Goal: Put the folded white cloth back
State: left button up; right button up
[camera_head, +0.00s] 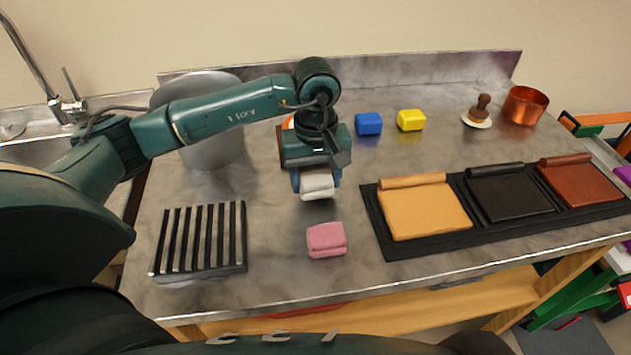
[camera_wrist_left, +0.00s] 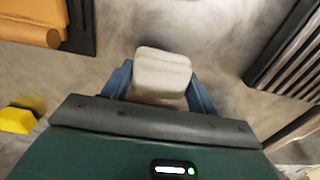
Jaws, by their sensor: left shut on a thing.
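The folded white cloth (camera_head: 317,185) is between the blue fingers of my left gripper (camera_head: 316,184), which is shut on it. In the left wrist view, the white cloth (camera_wrist_left: 161,75) sticks out beyond the fingertips of the left gripper (camera_wrist_left: 160,85). The cloth appears to be above the grey counter (camera_head: 280,255); the exact height is hard to tell. A folded pink cloth (camera_head: 326,239) lies on the counter in front of the gripper. My right gripper is not in view.
A black slatted rack (camera_head: 202,238) stands at left, a grey bucket (camera_head: 215,148) behind my arm. A black tray (camera_head: 450,241) with leather-like pieces lies right.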

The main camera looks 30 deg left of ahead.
aim_at(315, 176)
pick_arm(q)
jog(key=shift+f, duration=1)
jog(key=o, duration=0.9)
jog(key=shift+o, duration=0.2)
jog(key=shift+r, duration=0.7)
notch_tip(315, 176, up, 11)
jog(key=shift+b, duration=0.45)
